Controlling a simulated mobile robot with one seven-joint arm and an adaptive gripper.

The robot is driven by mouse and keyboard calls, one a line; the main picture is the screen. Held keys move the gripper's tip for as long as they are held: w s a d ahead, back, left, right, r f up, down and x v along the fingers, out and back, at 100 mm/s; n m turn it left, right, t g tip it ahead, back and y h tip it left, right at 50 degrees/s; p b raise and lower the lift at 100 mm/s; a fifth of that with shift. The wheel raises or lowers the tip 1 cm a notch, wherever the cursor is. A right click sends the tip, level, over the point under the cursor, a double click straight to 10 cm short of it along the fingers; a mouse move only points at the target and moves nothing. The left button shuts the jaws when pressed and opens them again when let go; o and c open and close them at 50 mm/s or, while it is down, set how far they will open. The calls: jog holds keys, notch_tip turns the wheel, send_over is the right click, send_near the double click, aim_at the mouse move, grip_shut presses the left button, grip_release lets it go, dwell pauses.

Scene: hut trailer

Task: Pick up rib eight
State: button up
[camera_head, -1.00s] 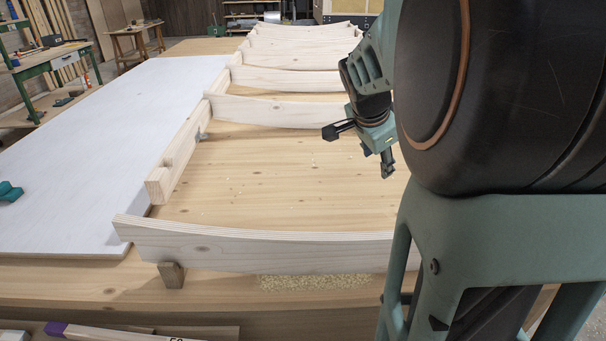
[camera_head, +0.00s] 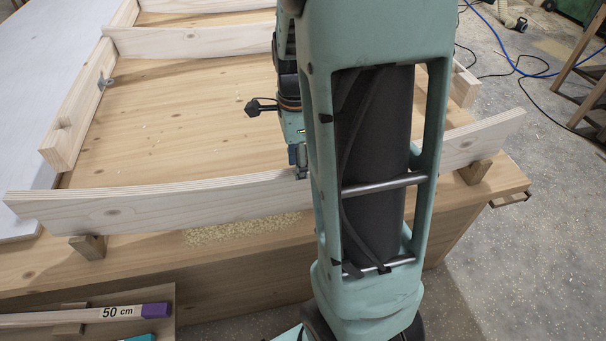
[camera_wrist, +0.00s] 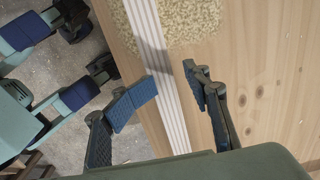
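The nearest rib, a long pale curved board (camera_head: 120,209), stands on edge across the near side of the wooden bench (camera_head: 190,130). No number shows on it, so I cannot tell that it is rib eight. My gripper (camera_head: 299,158) is at the middle of this rib, partly hidden by my own arm. In the wrist view the rib's layered top edge (camera_wrist: 160,62) runs between the two fingers of my gripper (camera_wrist: 170,77). The fingers are apart, one on each side. A gap shows on the right finger's side; contact on the left side is unclear.
Wooden blocks (camera_head: 89,246) stand at the rib's front side. Wood shavings (camera_head: 240,229) lie in front of it. Another rib (camera_head: 190,40) crosses further back. A measuring stick (camera_head: 115,313) lies on a lower shelf at front left. Open floor (camera_head: 540,220) is at right.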

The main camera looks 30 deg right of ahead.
aim_at(298, 197)
notch_tip(298, 197, down, 6)
jog(key=shift+a+r+b, duration=0.15)
jog(key=shift+r+b, duration=0.05)
jog(key=shift+b, duration=0.55)
jog(key=f, duration=0.1)
jog(key=f+b, duration=0.1)
jog(key=f, duration=0.3)
jog(key=shift+s+a+f+b, duration=0.1)
jog(key=shift+s+f+b, duration=0.05)
jog(key=shift+s+b, duration=0.25)
jog(key=shift+c, duration=0.3)
jog(key=shift+w, duration=0.1)
grip_shut()
